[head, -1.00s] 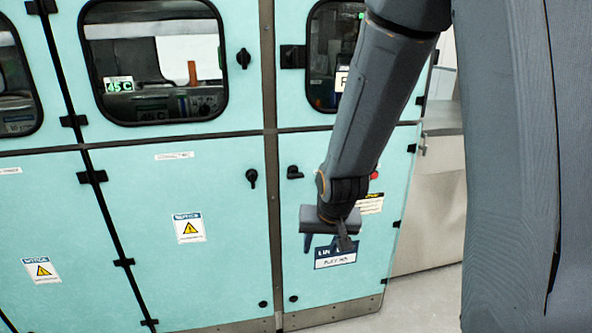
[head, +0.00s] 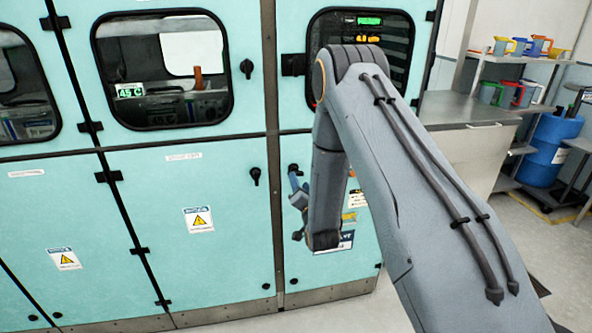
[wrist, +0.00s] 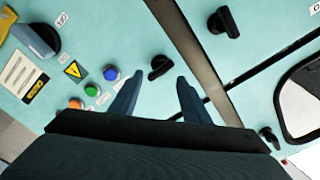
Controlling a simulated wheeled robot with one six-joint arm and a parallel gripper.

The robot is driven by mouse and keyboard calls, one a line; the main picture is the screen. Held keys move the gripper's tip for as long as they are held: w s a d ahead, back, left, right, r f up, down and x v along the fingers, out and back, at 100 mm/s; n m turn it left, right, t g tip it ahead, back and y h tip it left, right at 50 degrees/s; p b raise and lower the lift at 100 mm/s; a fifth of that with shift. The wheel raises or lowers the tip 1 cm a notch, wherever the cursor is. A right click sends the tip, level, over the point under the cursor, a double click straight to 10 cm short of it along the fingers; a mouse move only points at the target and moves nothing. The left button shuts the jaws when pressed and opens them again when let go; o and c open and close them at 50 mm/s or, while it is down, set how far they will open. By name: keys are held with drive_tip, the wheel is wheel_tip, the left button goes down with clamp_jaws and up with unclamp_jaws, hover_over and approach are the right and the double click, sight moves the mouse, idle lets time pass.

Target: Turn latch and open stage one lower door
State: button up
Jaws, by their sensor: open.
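The teal lower right door (head: 290,262) is shut, with a black latch (head: 294,169) near its top left corner. In the wrist view this latch (wrist: 160,67) lies just past the fingertips, between them in the picture. My gripper (head: 295,206) is in front of this door, its fingers apart and empty; it also shows in the wrist view (wrist: 160,76). I cannot tell the distance to the latch. The lower middle door (head: 225,240) is also shut, its latch (head: 255,176) beside the metal post. No readable label shows which door is stage one.
A metal post (head: 274,210) divides the two doors. Blue, green and orange buttons (wrist: 92,90) and a black-and-blue fitting (wrist: 38,38) stand out from the panel. A steel counter (head: 470,110) and a blue drum (head: 550,148) stand right. Floor in front is clear.

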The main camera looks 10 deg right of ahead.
sight(296, 171)
drive_tip(key=shift+w+p, duration=1.1)
drive_tip(key=shift+w, duration=2.75)
clamp_jaws()
